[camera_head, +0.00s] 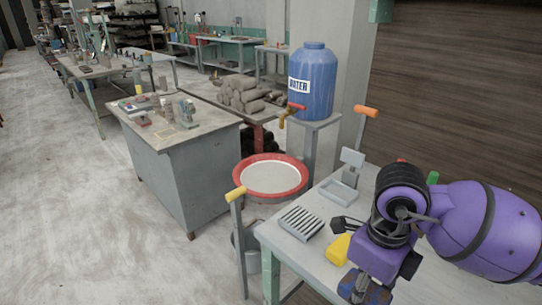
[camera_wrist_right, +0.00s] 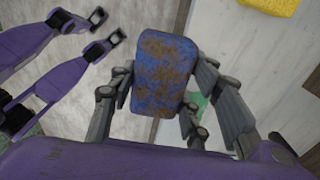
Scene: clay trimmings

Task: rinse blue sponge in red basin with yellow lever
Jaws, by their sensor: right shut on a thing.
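The blue sponge (camera_wrist_right: 165,70), blotched with brown, is gripped between the fingers of my right gripper (camera_wrist_right: 165,92) in the right wrist view. In the head view, my right gripper (camera_head: 366,288) is low at the right, over the front of the table, and shows a little of the sponge (camera_head: 351,280). The red basin (camera_head: 243,180) stands beyond the table's left end, holding a pale surface inside its red rim. The yellow lever (camera_head: 236,194) tops a grey post at the basin's near left side.
The grey table (camera_head: 318,262) carries a slatted rack (camera_head: 299,222), a yellow block (camera_head: 338,249) and a grey tray (camera_head: 338,195). A blue water barrel (camera_head: 318,85) with a tap stands behind the basin. An orange-handled lever (camera_head: 366,111) rises nearby. A grey cabinet (camera_head: 190,175) stands left.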

